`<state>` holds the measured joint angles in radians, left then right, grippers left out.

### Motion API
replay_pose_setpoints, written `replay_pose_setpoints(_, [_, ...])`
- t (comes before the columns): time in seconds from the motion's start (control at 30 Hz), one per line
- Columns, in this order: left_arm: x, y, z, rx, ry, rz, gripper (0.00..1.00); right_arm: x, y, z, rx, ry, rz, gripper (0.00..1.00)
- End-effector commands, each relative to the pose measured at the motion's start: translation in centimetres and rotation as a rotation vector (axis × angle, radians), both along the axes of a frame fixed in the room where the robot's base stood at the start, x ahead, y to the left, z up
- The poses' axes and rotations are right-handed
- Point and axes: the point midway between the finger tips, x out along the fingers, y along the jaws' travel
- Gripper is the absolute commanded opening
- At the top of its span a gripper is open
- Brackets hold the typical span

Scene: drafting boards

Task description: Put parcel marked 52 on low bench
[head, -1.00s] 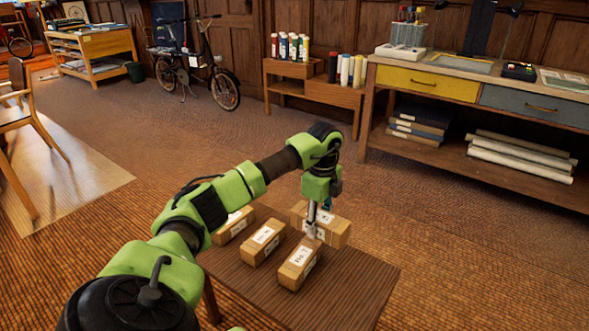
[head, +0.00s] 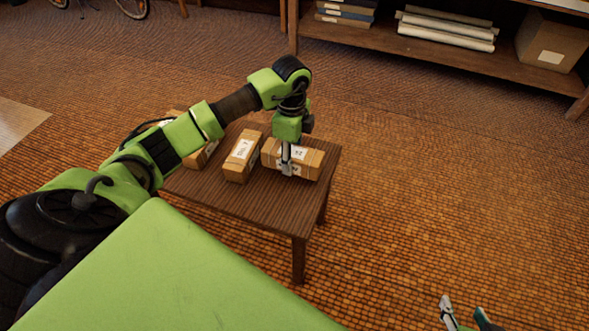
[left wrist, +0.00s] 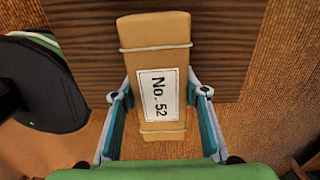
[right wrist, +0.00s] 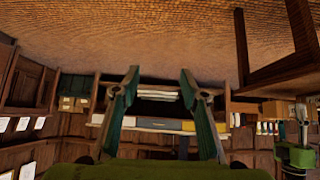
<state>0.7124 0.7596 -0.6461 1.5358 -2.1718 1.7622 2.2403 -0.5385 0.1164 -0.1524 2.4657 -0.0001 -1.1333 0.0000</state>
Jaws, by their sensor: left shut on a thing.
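The parcel marked 52 (head: 312,163) is a brown wrapped box with white labels at the right end of a small, low wooden table (head: 283,212). My left gripper (head: 287,168) is shut across its middle. In the left wrist view the parcel (left wrist: 158,55) sits between both fingers (left wrist: 158,118), with "No. 52" readable, and its near end reaches past the table edge. I cannot tell whether it touches the tabletop. My right gripper (head: 466,314) is low at the front right; in the right wrist view its fingers (right wrist: 158,85) are apart and empty.
Another parcel (head: 241,157) stands just left of the held one, and more parcels (head: 203,156) are partly hidden behind my left arm. A long bench's lower shelf (head: 390,40) holds books, paper rolls and a carton (head: 551,42). The carpet right of the table is clear.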

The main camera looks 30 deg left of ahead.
Motion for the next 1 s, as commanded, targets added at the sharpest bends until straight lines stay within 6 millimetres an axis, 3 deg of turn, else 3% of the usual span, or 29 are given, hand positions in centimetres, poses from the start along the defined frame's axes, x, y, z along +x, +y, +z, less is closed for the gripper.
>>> replay_pose_setpoints(0.17, [-0.1, -1.0, -1.1, -0.002, -0.001, -0.003, 0.07, 1.3, 0.5, 0.9, 0.015, -0.067, 0.005, 0.4])
replay_pose_setpoints(0.5, [-0.1, -0.9, -3.8, -0.001, -0.002, 0.0, 0.07, 5.3, 2.2, 5.5, 0.076, -0.332, 0.024, 0.4])
replay_pose_setpoints(0.97, [-0.1, -0.9, -4.3, -0.001, -0.002, -0.001, 0.07, 5.8, 2.4, 6.4, 0.086, -0.373, 0.027, 0.4])
replay_pose_setpoints(1.0, [-0.1, -0.9, -4.4, 0.0, 0.0, -0.001, 0.46, 5.8, 2.4, 6.5, 0.086, -0.377, 0.027, 0.4])
